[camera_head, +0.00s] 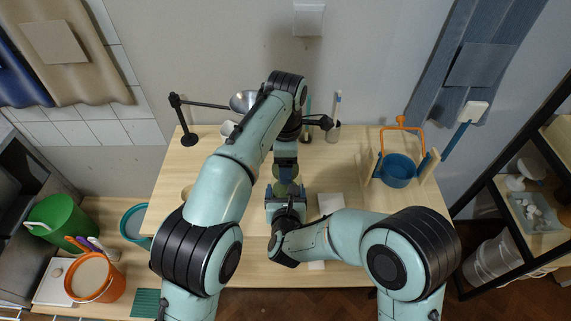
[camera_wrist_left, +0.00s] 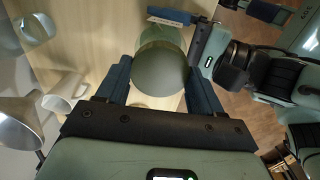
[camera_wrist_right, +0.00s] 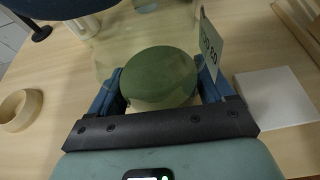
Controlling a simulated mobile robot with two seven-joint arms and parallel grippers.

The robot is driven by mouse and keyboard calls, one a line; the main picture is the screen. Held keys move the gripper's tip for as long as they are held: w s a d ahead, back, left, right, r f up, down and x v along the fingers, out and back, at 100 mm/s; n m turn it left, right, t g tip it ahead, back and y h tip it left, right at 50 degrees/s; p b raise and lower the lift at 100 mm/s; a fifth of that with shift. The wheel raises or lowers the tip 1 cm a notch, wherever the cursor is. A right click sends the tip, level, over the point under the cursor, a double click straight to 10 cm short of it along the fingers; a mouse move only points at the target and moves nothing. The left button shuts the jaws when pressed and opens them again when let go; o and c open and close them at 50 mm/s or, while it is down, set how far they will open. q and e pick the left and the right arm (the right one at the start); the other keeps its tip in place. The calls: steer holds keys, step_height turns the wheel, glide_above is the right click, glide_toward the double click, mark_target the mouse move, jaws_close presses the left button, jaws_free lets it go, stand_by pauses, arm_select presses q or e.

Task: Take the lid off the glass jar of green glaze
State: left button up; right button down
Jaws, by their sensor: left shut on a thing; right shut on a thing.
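The glass jar of green glaze (camera_head: 286,188) stands near the middle of the table, mostly hidden by my arms. My right gripper (camera_head: 285,198) is shut on the jar from the front. In the right wrist view the green glaze (camera_wrist_right: 160,78) shows as an oval between the fingers, with a label (camera_wrist_right: 209,50) at the right. My left gripper (camera_head: 286,163) is above the jar, shut on the lid (camera_wrist_left: 160,72), a round grey-green disc between its fingers in the left wrist view. I cannot tell whether the lid touches the jar.
A white tile (camera_wrist_right: 275,98) lies beside the jar. A wooden ring (camera_wrist_right: 19,110) lies to its left.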

arm_select(q)
steer(key=shift+r, duration=0.25)
steer(key=shift+r, duration=1.9)
arm_select(e)
jaws_free()
